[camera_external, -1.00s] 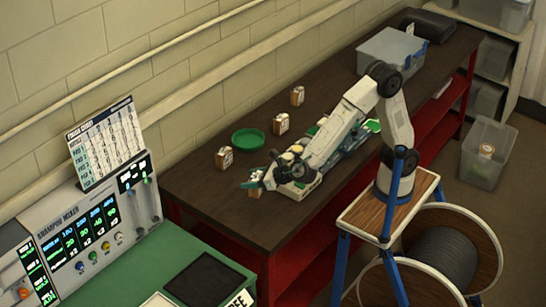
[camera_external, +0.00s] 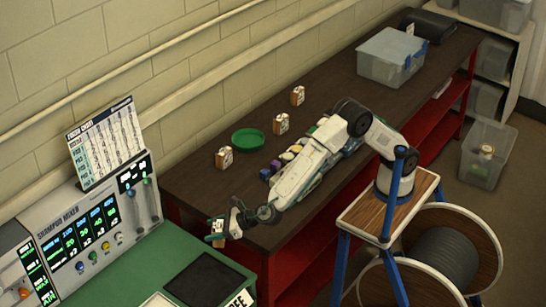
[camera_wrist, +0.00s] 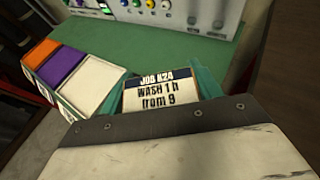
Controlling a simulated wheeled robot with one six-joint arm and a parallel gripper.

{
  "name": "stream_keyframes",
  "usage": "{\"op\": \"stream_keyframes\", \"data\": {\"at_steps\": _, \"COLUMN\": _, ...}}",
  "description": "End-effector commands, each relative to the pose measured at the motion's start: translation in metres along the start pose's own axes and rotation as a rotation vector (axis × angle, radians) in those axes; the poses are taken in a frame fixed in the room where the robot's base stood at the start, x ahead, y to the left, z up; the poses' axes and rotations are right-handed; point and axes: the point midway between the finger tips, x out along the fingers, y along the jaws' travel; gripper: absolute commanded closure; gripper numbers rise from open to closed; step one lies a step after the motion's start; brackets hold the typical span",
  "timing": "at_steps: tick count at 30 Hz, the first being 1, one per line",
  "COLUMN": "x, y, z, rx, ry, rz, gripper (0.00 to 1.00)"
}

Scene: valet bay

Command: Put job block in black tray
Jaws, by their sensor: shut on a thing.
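The black tray (camera_external: 203,279) appears as a dark square on the green surface, below and left of my gripper in the picture. I cannot make it out in the wrist view.
Orange (camera_wrist: 53,52), purple (camera_wrist: 71,72) and white (camera_wrist: 95,87) squares stand in a row left of the block. The shampoo mixer (camera_external: 85,240) is at left. Several blocks and a green dish (camera_external: 248,139) stand on the bench (camera_external: 190,190).

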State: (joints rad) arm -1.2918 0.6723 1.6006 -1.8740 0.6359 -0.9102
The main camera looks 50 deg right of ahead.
Motion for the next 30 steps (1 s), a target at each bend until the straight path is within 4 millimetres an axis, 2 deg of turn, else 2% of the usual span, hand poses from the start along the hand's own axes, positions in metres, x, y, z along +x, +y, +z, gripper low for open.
{"op": "stream_keyframes", "data": {"at_steps": 1, "x": 0.008, "y": 0.019, "z": -0.010, "rx": 0.009, "ry": 0.001, "rz": -0.019, "gripper": 0.61}}
{"op": "stream_keyframes", "data": {"at_steps": 3, "x": 0.016, "y": 0.036, "z": -0.018, "rx": 0.024, "ry": 0.000, "rz": -0.057, "gripper": 0.61}}
{"op": "stream_keyframes", "data": {"at_steps": 6, "x": 0.024, "y": 0.054, "z": -0.027, "rx": 0.047, "ry": 0.000, "rz": -0.111, "gripper": 0.61}}
{"op": "stream_keyframes", "data": {"at_steps": 9, "x": 0.029, "y": 0.064, "z": -0.031, "rx": 0.068, "ry": -0.001, "rz": -0.160, "gripper": 0.61}}
{"op": "stream_keyframes", "data": {"at_steps": 14, "x": 0.033, "y": 0.066, "z": -0.036, "rx": 0.088, "ry": 0.000, "rz": -0.214, "gripper": 0.61}}
{"op": "stream_keyframes", "data": {"at_steps": 21, "x": 0.049, "y": 0.065, "z": -0.075, "rx": 0.090, "ry": 0.000, "rz": -0.222, "gripper": 0.61}}
{"op": "stream_keyframes", "data": {"at_steps": 30, "x": 0.060, "y": 0.064, "z": -0.101, "rx": 0.089, "ry": 0.000, "rz": -0.221, "gripper": 0.61}}
